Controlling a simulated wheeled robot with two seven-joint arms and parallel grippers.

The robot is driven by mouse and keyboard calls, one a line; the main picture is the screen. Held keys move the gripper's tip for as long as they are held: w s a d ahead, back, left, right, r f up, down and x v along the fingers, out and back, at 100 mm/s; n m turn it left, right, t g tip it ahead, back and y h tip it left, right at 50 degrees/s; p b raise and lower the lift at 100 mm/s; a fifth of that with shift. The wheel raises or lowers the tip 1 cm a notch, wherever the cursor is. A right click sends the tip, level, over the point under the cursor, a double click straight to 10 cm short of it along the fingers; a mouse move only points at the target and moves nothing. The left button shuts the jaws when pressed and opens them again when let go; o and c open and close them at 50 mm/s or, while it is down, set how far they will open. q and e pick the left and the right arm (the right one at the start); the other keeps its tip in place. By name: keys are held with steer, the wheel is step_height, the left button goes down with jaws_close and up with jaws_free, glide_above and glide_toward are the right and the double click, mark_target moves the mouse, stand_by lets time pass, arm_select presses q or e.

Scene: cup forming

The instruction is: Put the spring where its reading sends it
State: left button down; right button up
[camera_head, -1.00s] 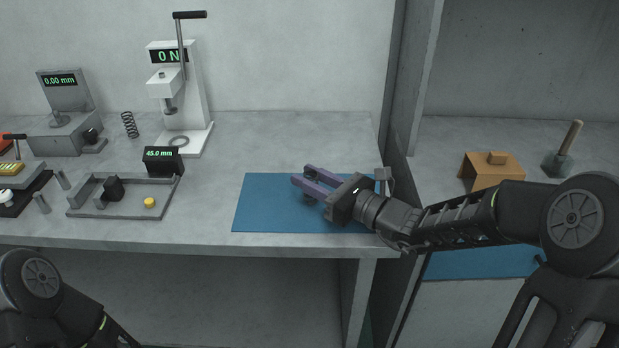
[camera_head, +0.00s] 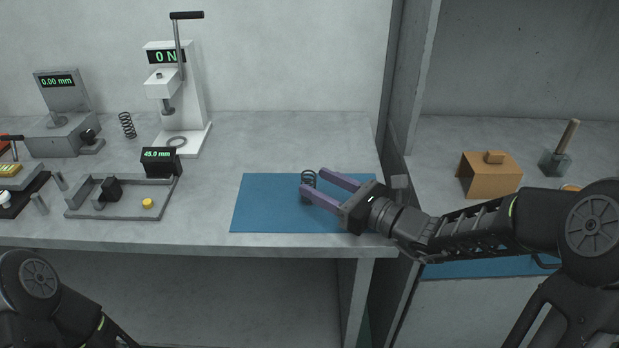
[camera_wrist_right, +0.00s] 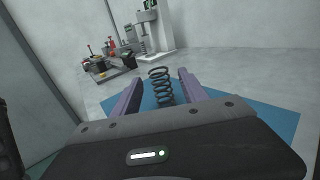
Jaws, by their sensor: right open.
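A dark coil spring (camera_head: 308,178) stands upright on the blue mat (camera_head: 262,205). My right gripper (camera_head: 312,186) is open, with its purple fingers around the spring's place on the mat. In the right wrist view the spring (camera_wrist_right: 160,84) shows between the two spread fingers, nearer their tips, not clasped. A second dark spring (camera_head: 128,125) stands on the table at the back left. The white press (camera_head: 180,95) reads 0 N, and a ring lies on its base. My left gripper is not in view; only part of the left arm shows at the lower left.
A grey measuring fixture (camera_head: 120,212) reading 45.0 mm stands left of the mat, with a yellow button. A gauge (camera_head: 62,120) reading 0.00 mm is at the far left. A dark partition (camera_head: 397,80) separates the right bench, which holds an orange-brown box (camera_head: 488,180).

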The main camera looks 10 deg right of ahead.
steer(key=v, duration=0.8)
steer(key=shift+s+d, duration=0.1)
